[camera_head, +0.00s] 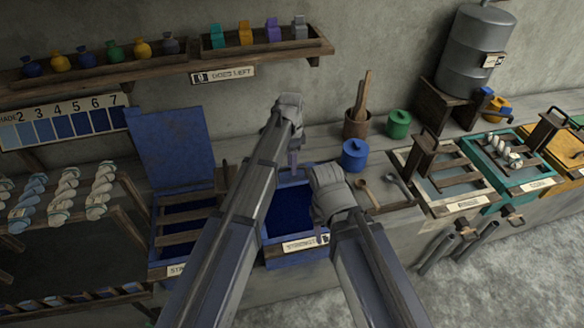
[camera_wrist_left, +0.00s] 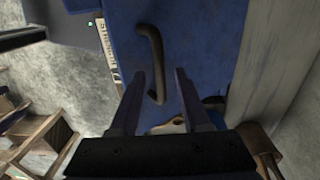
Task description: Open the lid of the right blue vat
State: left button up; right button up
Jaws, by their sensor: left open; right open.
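The right blue vat (camera_head: 262,250) is in the middle of the head view, partly covered by both my arms. In the left wrist view a blue panel (camera_wrist_left: 200,40), which looks like its lid, has a dark curved handle (camera_wrist_left: 152,60). I cannot tell for sure whether this panel lies fully flat. My left gripper (camera_head: 293,160) is open above the vat's back edge. Its fingers (camera_wrist_left: 160,78) show on either side of the handle's lower end, with no visible grip on it. My right gripper (camera_head: 322,238) is open near the vat's front right corner, by the label.
The left vat's blue lid (camera_head: 172,148) stands open at the back. A blue pot (camera_head: 355,155), a green pot (camera_head: 398,124) and wooden spoons (camera_head: 367,193) stand or lie to the right. A shelf (camera_head: 160,68) with bottles runs above. Skeins (camera_head: 63,195) hang at left.

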pick_arm(q)
jog(key=shift+c, duration=0.4)
grip_shut()
dwell(1.0)
